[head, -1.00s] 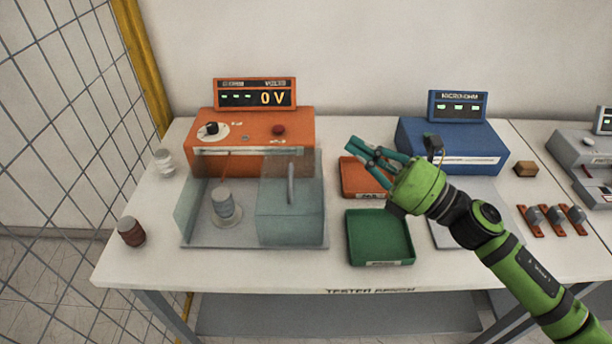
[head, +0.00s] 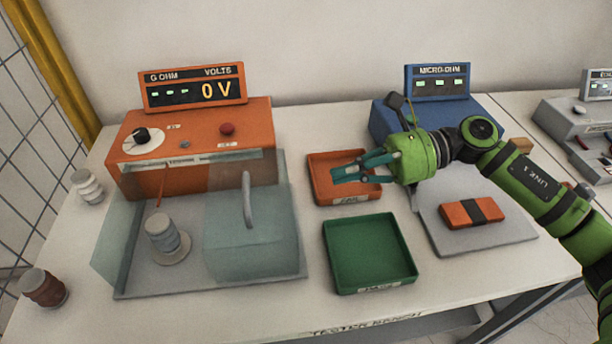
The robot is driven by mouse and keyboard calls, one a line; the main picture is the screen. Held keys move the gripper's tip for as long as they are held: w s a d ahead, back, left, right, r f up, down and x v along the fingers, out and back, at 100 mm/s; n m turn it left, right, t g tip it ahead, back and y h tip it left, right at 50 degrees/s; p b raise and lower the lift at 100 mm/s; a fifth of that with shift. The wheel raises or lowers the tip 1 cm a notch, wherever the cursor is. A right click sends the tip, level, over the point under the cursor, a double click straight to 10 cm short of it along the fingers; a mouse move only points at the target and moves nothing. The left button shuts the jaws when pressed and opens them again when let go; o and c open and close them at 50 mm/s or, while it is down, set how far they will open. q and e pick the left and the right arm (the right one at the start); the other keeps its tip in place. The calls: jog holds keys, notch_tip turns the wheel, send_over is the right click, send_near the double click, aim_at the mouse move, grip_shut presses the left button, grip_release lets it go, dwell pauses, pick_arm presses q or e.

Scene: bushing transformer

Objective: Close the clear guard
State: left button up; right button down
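The clear guard (head: 235,250) is a see-through box with a grey upright handle (head: 247,200). It stands over the right part of the grey tray in front of the orange tester (head: 195,130). A ribbed grey-white bushing (head: 163,240) stands upright on a round base to the left of the guard, outside its handled part. Another clear panel (head: 118,245) stands at the tray's left edge. My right gripper (head: 347,168) has teal fingers that look spread and empty. It hovers over the orange bin, right of the guard and apart from the handle. My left gripper is out of view.
An orange bin (head: 325,190) and a green bin (head: 407,272) sit right of the guard. A blue micro-ohm meter (head: 380,125) and a plate (head: 450,240) with a strapped orange block (head: 472,213) lie farther right. Two loose bushings (head: 87,187) (head: 42,288) stand at the left.

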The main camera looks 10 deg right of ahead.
aim_at(263, 208)
jog(key=a+p, duration=0.2)
jog(key=a, duration=0.2)
jog(key=a+f+p, duration=0.1)
jog(key=a+p, duration=0.1)
jog(key=a, duration=0.2)
jog(key=a+f+p, duration=0.1)
jog(key=a+p, duration=0.1)
jog(key=a, duration=0.2)
jog(key=shift+w+p, duration=0.25)
jog(key=shift+p, duration=0.1)
jog(key=shift+a+f, duration=0.25)
jog(key=shift+a, duration=0.2)
jog(key=shift+a+f, duration=0.1)
jog(key=shift+a, duration=0.4)
jog(key=a+b, duration=0.2)
jog(key=a, duration=1.4)
jog(key=shift+a+b, duration=0.25)
jog(key=shift+b, duration=0.15)
jog(key=shift+s, duration=0.1)
